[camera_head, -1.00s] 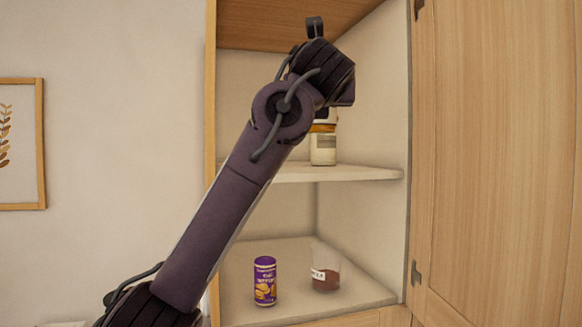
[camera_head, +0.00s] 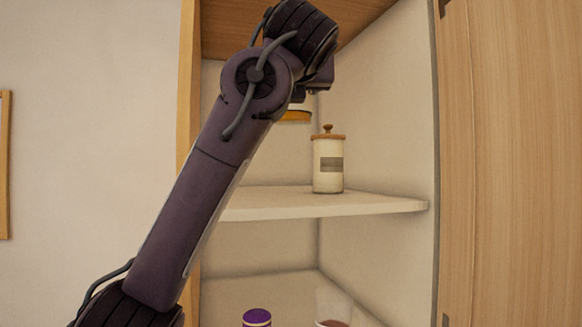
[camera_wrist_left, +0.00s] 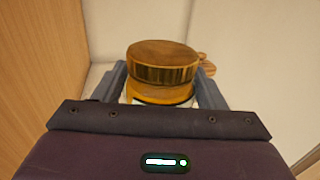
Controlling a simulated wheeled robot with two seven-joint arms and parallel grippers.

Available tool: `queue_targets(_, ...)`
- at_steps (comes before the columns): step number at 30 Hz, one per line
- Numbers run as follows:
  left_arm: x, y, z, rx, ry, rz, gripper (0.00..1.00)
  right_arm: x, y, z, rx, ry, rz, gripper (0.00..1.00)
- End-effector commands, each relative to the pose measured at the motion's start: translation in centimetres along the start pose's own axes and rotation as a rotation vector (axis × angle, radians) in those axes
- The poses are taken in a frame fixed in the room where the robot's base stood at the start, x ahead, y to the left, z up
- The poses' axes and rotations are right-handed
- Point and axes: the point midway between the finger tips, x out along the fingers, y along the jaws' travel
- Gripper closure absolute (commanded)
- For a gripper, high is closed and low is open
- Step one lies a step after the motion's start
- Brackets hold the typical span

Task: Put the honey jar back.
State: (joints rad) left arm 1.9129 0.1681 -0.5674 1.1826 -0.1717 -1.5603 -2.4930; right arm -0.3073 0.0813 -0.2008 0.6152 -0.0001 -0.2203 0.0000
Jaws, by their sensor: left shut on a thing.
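The honey jar (camera_wrist_left: 162,72), with a round brown wooden lid and an amber band below it, sits between the fingers of my left gripper (camera_wrist_left: 160,88) in the left wrist view. The gripper is shut on it. In the head view only a small yellowish part of the jar (camera_head: 295,116) shows below my left wrist; my arm hides the rest. The jar is held inside the open cupboard, above the middle shelf (camera_head: 320,204) and left of a white canister. My right gripper is not in view.
The white canister (camera_head: 328,172) with a knobbed wooden lid stands at the back of the middle shelf. A purple can (camera_head: 257,318) and a clear cup with brown contents (camera_head: 333,308) are on the lower shelf. The cupboard door (camera_head: 510,160) stands at the right.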

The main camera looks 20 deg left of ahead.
Motion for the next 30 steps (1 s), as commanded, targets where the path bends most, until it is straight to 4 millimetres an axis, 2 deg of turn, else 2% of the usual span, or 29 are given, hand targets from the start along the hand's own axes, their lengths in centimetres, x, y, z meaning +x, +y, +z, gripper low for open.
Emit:
queue_targets(2, 0.1, 0.0, -1.9, 0.001, 0.002, 0.0, 0.76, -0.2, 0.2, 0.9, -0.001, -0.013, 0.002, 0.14)
queue_targets(5, 0.2, 0.1, -4.1, 0.002, 0.002, 0.001, 0.76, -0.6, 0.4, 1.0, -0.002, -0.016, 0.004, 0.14)
queue_targets(10, 0.0, 0.1, -7.4, 0.001, 0.001, 0.0, 0.76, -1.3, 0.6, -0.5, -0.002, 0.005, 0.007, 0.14)
queue_targets(16, 0.0, 0.1, -9.2, -0.001, 0.0, 0.001, 0.76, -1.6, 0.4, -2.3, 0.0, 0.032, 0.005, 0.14)
queue_targets(24, 0.0, 0.1, -12.4, 0.0, 0.0, 0.0, 0.76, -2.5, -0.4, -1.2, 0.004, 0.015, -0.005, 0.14)
queue_targets(30, 0.0, 0.1, -12.9, -0.002, 0.0, 0.0, 0.76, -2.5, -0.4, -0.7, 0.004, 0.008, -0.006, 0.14)
